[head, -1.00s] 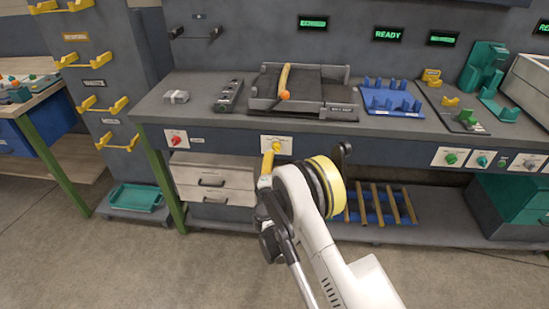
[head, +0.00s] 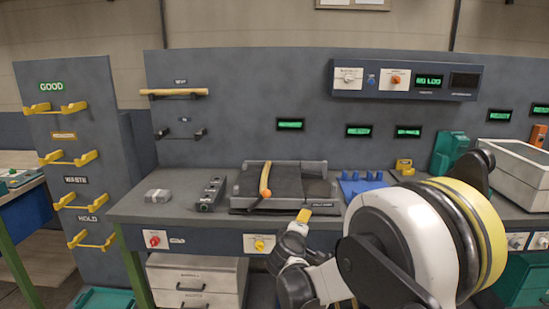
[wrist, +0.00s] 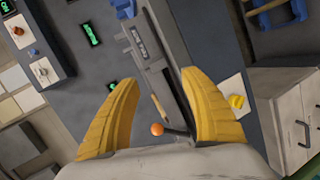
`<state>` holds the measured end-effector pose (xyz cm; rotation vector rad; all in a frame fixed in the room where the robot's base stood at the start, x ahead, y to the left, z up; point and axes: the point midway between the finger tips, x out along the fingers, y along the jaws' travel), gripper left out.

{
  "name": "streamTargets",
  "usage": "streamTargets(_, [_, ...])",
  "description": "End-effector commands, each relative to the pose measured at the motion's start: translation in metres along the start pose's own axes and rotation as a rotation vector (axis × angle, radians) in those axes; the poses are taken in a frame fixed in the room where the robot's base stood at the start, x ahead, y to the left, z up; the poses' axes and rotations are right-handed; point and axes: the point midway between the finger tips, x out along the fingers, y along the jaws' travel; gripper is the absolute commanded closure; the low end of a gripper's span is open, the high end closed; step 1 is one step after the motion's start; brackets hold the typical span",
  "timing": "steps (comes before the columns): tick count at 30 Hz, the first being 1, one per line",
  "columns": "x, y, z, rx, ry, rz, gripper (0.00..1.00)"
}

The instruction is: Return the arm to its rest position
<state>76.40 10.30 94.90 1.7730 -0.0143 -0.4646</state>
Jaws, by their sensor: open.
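My gripper (head: 304,214) shows small in the head view, its yellow fingertips in front of the bench's front edge. In the wrist view my gripper (wrist: 161,76) has its two yellow fingers spread wide apart, with nothing held between them. My white arm (head: 395,235) with a yellow and black ring is bent and fills the lower right of the head view.
The grey bench (head: 140,208) has a grey block (head: 158,196), a dark switch box (head: 212,192) and a blue rack (head: 360,184). A pale bin (head: 520,165) stands at right. A labelled hook panel (head: 75,150) stands at left. Another rod (head: 174,92) hangs on the wall.

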Motion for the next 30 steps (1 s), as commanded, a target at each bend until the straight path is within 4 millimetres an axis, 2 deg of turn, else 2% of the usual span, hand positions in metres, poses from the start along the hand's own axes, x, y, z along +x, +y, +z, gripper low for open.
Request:
streamTargets(1, [-0.015,0.018,0.02,0.064,-0.028,-0.034,0.47])
streamTargets(6, [-0.074,0.051,0.079,0.292,-0.111,-0.154,0.47])
streamTargets(11, [-0.141,0.059,0.13,0.507,-0.186,-0.266,0.47])
streamTargets(17, [-0.232,0.039,0.181,0.775,-0.272,-0.404,0.47])
streamTargets(21, [-0.29,0.011,0.203,0.95,-0.323,-0.497,0.47])
streamTargets(25, [-0.329,-0.014,0.214,1.074,-0.354,-0.563,0.47])
streamTargets(30, [-0.353,-0.032,0.217,1.156,-0.372,-0.609,0.47])
